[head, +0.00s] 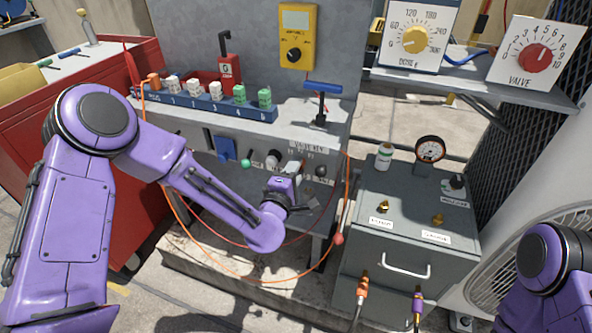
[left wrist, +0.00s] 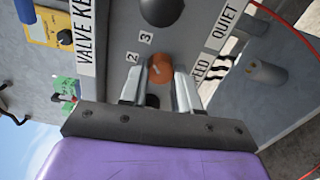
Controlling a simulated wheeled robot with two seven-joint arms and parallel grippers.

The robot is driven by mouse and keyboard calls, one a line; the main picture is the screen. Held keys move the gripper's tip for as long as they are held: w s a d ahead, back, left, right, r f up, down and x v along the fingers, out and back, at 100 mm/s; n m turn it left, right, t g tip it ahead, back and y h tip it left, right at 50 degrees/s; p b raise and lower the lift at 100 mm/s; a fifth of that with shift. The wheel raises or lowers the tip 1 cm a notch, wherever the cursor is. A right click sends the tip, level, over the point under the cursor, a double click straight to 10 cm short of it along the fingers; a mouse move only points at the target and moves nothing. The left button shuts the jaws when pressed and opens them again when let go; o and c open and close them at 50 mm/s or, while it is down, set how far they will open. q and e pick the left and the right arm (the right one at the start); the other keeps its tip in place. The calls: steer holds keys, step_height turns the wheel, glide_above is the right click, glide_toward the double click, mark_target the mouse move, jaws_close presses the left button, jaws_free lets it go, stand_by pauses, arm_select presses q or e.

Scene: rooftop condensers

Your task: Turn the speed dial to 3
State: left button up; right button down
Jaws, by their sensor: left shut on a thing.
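The speed dial (left wrist: 160,70) is a small orange-brown round knob on the grey panel in the left wrist view. The numbers 2 and 3 are printed beside it, and a label ending in "EED" is partly covered by a finger. My left gripper (left wrist: 160,88) has its two metal fingers on either side of the dial and is shut on it. I cannot tell which number the dial points to. In the head view my left gripper (head: 294,200) is at the bench front and hides the dial. My right gripper is out of view.
A dark round knob (left wrist: 162,10) and a grey peg (left wrist: 266,73) are near the dial. In the head view, a blue-handled tool (head: 322,100) stands on the bench above. A grey cabinet (head: 400,240) with a gauge is to the right, and an orange cable (head: 340,225) hangs between.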

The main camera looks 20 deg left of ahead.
arm_select(q)
steer(key=o, duration=1.1)
steer(key=shift+c, duration=0.2)
steer(key=s, duration=1)
steer(key=shift+s+a+b, duration=0.15)
steer(key=shift+s+b, duration=0.2)
steer(key=shift+b, duration=0.05)
